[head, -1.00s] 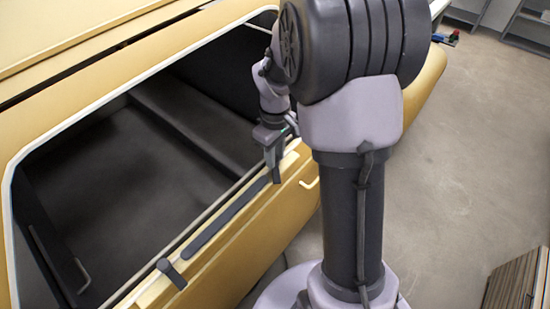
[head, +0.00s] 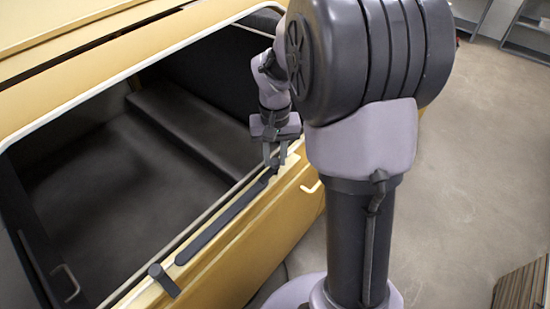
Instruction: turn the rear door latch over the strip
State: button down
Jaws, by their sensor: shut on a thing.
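A long dark strip (head: 222,224) lies along the yellow sill below the large window opening. My gripper (head: 272,163) is at the strip's far end, shut on a small dark latch (head: 275,171). The fingers hide much of this latch, and it seems to meet the strip's end; I cannot tell exactly how far it lies over it. A second dark latch (head: 164,280) sits at the strip's near end, lying crosswise to the sill, apart from my gripper.
The yellow shell (head: 262,240) has a small pale handle (head: 312,187) on its outer side, right of my gripper. The opening (head: 110,170) is dark and hollow. Bare floor (head: 460,170) lies to the right, with a wooden-looking box (head: 520,287) at the lower right.

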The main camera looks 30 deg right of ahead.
aim_at(275, 160)
jog(key=shift+m, duration=0.4)
jog(key=c, duration=1.2)
grip_release()
jog(key=shift+o, duration=0.2)
jog(key=shift+r, duration=0.1)
notch_tip(275, 160, up, 17)
jog(key=p, duration=0.2)
jog(key=shift+r, duration=0.15)
